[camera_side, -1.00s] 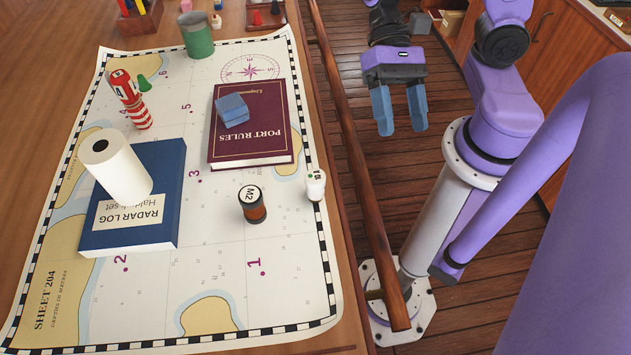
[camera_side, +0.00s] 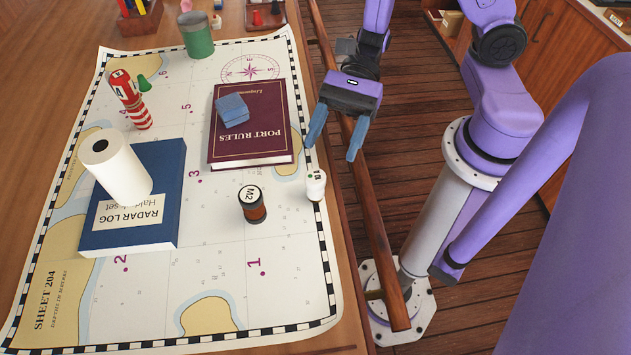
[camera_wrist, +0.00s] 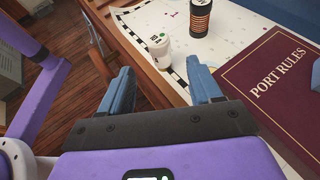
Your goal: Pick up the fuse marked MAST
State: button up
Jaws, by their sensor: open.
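I cannot read the word MAST on anything in view. A small white cylinder (camera_side: 315,186) with a dark mark and a green spot on top stands upright at the chart's right edge; it also shows in the wrist view (camera_wrist: 160,50). A dark cylinder with orange bands (camera_side: 253,206), its white top marked M2, stands to its left; the wrist view shows it too (camera_wrist: 201,17). A red-and-white striped cylinder (camera_side: 131,100) stands at the chart's upper left. My gripper (camera_side: 335,147) is open and empty, above the rail near the table's right edge; its fingers also show in the wrist view (camera_wrist: 163,88).
A maroon PORT RULES book (camera_side: 250,145) bears a blue block (camera_side: 232,109). A blue RADAR LOG book (camera_side: 160,210) bears a white roll (camera_side: 120,170). A green can (camera_side: 197,37) stands behind. A wooden rail (camera_side: 365,205) runs along the table. The chart's lower right is clear.

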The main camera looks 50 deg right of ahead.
aim_at(311, 206)
jog(key=shift+x, duration=5.1)
jog(key=shift+r, duration=0.1)
jog(key=c, duration=1)
